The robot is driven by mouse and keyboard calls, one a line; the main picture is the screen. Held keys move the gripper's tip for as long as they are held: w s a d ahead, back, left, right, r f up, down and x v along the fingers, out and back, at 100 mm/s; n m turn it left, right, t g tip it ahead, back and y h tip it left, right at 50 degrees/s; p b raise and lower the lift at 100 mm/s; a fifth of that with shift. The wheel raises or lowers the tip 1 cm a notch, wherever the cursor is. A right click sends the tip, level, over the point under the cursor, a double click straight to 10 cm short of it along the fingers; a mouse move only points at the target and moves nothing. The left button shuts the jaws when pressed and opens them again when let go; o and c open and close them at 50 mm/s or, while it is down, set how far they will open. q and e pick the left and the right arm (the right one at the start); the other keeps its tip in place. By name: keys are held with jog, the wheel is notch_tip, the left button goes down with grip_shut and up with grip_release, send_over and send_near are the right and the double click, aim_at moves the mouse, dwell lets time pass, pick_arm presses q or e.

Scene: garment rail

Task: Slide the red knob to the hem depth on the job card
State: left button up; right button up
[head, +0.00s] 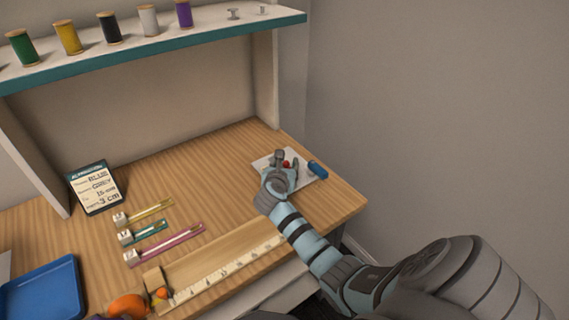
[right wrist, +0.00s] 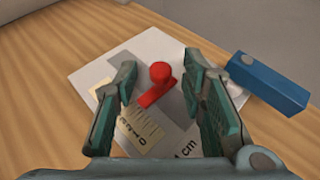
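The red knob (right wrist: 160,72) stands on a red slider (right wrist: 157,93) on a white plate (right wrist: 92,75) with a printed scale. Part of the scale and a "1 cm" mark show; the rest is hidden by my fingers. My right gripper (right wrist: 160,80) is open, with one finger on each side of the knob and a visible gap to each. In the head view the knob (head: 286,163) shows between the fingers, at the table's right. The job card (head: 97,187) leans at the back left and its bottom line reads 3 cm.
A blue block (right wrist: 268,82) lies at the plate's right edge. Several coloured strips lie at centre left. A long ruler (head: 230,262) runs along the front edge, a blue tray (head: 42,292) at front left. Thread spools stand on the shelf (head: 160,46). The table middle is clear.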

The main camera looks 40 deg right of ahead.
jog(key=shift+a, duration=0.1)
jog(key=v, duration=1.2)
jog(key=shift+s, duration=0.1)
